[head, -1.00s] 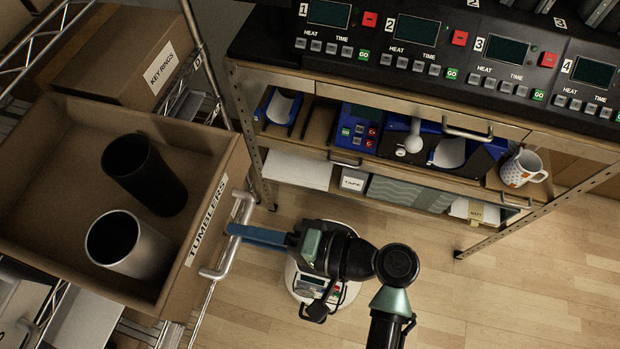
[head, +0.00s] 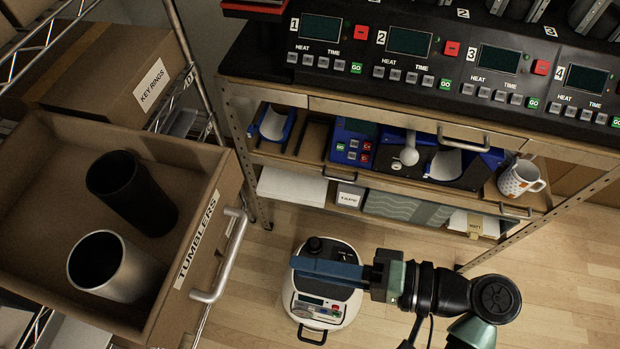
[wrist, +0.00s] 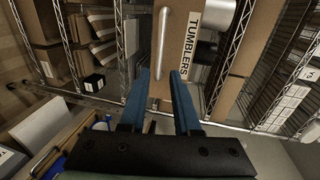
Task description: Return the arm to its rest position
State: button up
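My gripper (head: 298,262) has long blue fingers and points left, over the white round robot base in the head view. In the wrist view its two fingers (wrist: 159,74) are apart with nothing between them, so it is open and empty. It is clear of the tumbler drawer's metal handle (head: 226,262), which is to its left. The drawer marked TUMBLERS (head: 172,313) is pulled out and holds a black tumbler (head: 135,195) and a silver tumbler (head: 112,268), both leaning.
A KEY RINGS box (head: 110,90) is on the wire shelving. A bench shelf (head: 285,160) holds a blue mug press (head: 425,155) and a patterned mug (head: 520,178). A row of numbered heater controls (head: 400,75) is above. Wooden floor (head: 560,270) is free at right.

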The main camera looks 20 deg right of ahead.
jog(key=shift+w, duration=0.1)
jog(key=w+r+n+t+h, duration=0.45)
jog(key=w+r+h, duration=0.35)
jog(key=w+r, duration=1.1)
notch_tip(320, 180, up, 10)
jog(key=w+a+t+h, duration=0.2)
jog(key=w+t, duration=0.1)
jog(key=t, duration=0.2)
jog(key=s+a+r+n+t, duration=0.1)
jog(key=s+a+r+t, duration=0.1)
jog(key=r, duration=0.5)
jog(key=s+a+r+n+t+h, duration=0.1)
jog(key=s+r+t, duration=0.2)
jog(key=s+r, duration=0.2)
jog(key=s+a+r+n+t+h, duration=0.1)
jog(key=s+a+r+t, duration=0.1)
jog(key=r, duration=0.8)
jog(key=shift+s+a+t, duration=0.35)
jog(key=shift+s+t, duration=0.3)
jog(key=shift+s, duration=0.3)
jog(key=shift+f, duration=0.1)
